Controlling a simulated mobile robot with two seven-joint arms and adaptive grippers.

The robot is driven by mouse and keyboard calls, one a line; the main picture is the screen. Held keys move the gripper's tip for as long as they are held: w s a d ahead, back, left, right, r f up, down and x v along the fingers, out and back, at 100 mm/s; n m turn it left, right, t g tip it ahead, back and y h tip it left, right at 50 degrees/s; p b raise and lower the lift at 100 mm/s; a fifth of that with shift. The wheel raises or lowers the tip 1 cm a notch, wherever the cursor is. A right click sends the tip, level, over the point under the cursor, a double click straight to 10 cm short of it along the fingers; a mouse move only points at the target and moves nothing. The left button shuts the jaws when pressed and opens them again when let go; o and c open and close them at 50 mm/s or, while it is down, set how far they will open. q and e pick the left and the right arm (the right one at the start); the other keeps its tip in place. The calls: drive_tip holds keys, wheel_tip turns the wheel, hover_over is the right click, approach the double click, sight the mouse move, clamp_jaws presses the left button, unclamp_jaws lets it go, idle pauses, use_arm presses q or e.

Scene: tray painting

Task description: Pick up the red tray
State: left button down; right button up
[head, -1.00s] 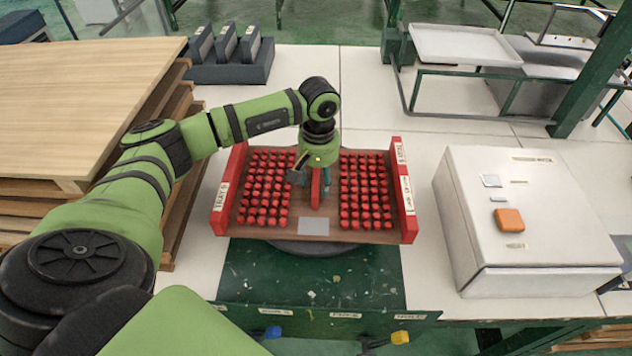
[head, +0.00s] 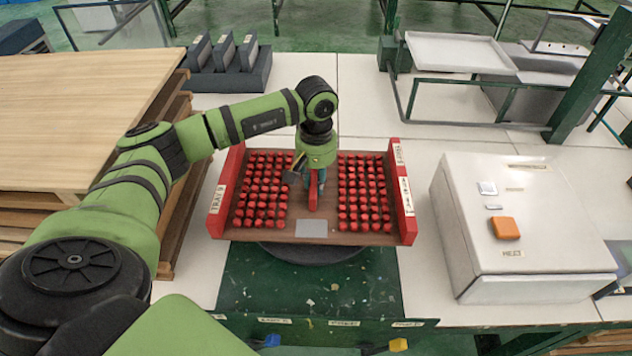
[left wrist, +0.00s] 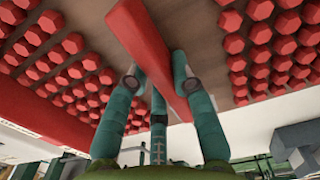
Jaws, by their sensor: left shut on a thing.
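The red tray (head: 406,205) has red side walls, a brown floor and a raised red handle bar (head: 313,192) down its middle. Rows of small red pieces (head: 362,190) stand on both sides of the bar. My left gripper (head: 317,183) points down at the tray's middle, shut on the handle bar. The left wrist view shows its teal fingers (left wrist: 162,84) on either side of the bar (left wrist: 150,45). The tray looks level and slightly above the dark round stand (head: 310,254). My right gripper is not in view.
A white box with an orange button (head: 506,228) stands to the right. Stacked wooden boards (head: 80,100) are at the left. A dark rack (head: 228,72) is behind, and a metal tray on a frame (head: 460,52) is at the back right.

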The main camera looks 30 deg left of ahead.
use_arm(q)
drive_tip(key=r, duration=0.1)
drive_tip(key=d+r+p, duration=0.1)
drive_tip(key=s+r+p, duration=0.1)
drive_tip(key=shift+d+r, duration=0.25)
drive_tip(key=shift+d, duration=0.1)
use_arm(e)
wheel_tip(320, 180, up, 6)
drive_tip(key=p, duration=0.3)
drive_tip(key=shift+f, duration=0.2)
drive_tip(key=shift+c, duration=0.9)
use_arm(q)
drive_tip(key=s+d+r+m, duration=0.6)
drive_tip(key=s+d+r, duration=0.3)
drive_tip(key=d+r, duration=0.1)
drive_tip(key=shift+s+d+r, duration=0.15)
drive_tip(key=shift+d+r, duration=0.05)
drive_tip(key=shift+r, duration=0.3)
